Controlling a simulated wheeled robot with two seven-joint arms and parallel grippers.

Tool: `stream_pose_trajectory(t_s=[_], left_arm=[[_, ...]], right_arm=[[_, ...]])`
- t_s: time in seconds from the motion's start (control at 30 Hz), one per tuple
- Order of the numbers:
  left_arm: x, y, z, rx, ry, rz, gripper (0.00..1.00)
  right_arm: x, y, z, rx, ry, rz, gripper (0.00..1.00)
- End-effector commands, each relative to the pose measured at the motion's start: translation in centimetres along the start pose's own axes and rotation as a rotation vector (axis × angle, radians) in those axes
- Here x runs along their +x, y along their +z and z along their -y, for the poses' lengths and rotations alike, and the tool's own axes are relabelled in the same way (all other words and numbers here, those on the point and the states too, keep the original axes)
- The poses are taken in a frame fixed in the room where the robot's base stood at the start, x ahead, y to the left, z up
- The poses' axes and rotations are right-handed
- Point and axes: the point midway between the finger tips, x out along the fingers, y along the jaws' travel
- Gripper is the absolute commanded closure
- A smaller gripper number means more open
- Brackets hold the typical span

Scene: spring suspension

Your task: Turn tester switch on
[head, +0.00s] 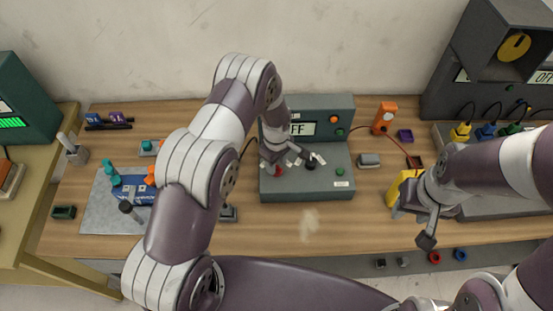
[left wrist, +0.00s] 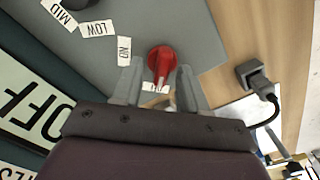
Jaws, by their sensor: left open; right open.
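The tester (head: 335,182) is a grey-green box at the back middle of the table. Its display (head: 303,129) is partly covered by my left arm in the head view; in the left wrist view the display (left wrist: 32,108) reads OFF. The red switch knob (left wrist: 160,62) sits on the tester's sloped top, near a label (left wrist: 124,50) marked ON. My left gripper (left wrist: 158,86) is open, with one finger on each side of the red knob; contact cannot be told. In the head view my left gripper (head: 276,165) is over the tester's left part. My right gripper (head: 415,222) is open and empty at the right.
A black dial (head: 310,164) with LOW (left wrist: 98,29) and MID labels is beside the red knob. A yellow object (head: 400,188) is just behind my right gripper. An orange device (head: 384,117) stands right of the tester. The front middle of the table is clear.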

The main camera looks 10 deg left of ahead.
Motion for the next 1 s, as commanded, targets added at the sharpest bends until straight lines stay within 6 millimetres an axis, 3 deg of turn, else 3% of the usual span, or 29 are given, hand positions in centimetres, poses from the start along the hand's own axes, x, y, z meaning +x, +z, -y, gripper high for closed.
stream_pose_trajectory(t_s=[0.37,0.5,1.0], left_arm=[[0.8,0.0,0.0,0.001,0.001,0.000,0.57],[0.8,0.0,0.0,0.001,0.001,0.000,1.00],[0.8,-0.1,-0.2,0.086,0.005,-0.003,1.00]], right_arm=[[-0.2,0.0,0.0,0.000,0.000,0.001,0.57],[-0.2,0.0,0.0,0.000,0.000,0.000,0.57],[0.8,0.1,0.0,0.000,0.000,0.000,0.57]])
